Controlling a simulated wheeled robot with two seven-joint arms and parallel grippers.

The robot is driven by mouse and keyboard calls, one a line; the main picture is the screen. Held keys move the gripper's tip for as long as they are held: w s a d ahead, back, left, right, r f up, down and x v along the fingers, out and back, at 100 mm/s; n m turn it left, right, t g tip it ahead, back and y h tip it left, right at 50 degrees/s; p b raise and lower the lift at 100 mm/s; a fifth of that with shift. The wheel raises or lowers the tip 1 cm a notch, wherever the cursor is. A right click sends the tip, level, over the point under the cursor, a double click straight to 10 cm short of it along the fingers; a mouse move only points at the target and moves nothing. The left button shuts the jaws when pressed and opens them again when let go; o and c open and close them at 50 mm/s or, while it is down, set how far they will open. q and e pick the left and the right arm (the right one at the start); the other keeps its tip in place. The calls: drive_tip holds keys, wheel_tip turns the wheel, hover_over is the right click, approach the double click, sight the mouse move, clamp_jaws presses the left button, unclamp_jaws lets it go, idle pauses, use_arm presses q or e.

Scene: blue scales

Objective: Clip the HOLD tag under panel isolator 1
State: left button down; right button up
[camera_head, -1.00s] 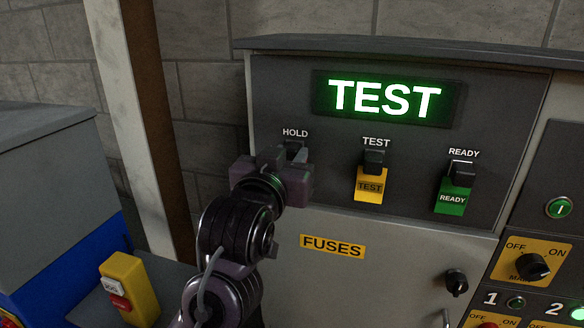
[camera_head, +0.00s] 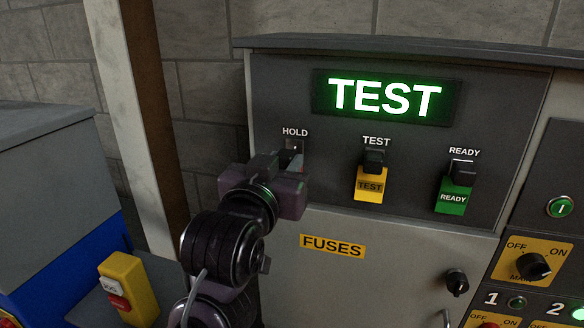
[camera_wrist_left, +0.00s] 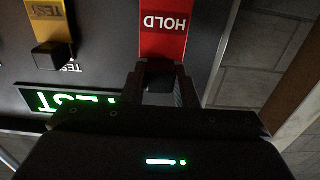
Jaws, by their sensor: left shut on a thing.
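The red HOLD tag (camera_wrist_left: 165,35) shows upside down in the left wrist view. My left gripper (camera_wrist_left: 160,80) is shut on the black clip at its end. In the head view this gripper (camera_head: 280,185) is just below the HOLD hook (camera_head: 293,148), and its body hides the tag. The hook looks bare. Panel isolator 1 is at the bottom right, where its number 1 (camera_head: 490,298) and the top of its yellow plate (camera_head: 492,319) show. The space under it is out of frame. My right gripper is not in view.
The yellow TEST tag (camera_head: 369,188) and green READY tag (camera_head: 451,198) hang on the panel to the right. A main knob (camera_head: 533,266), a black knob (camera_head: 456,282) and a FUSES label (camera_head: 333,246) are lower. A yellow button box (camera_head: 130,288) stands at lower left.

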sight(282, 165)
use_arm(q)
drive_tip(key=shift+v, duration=1.55)
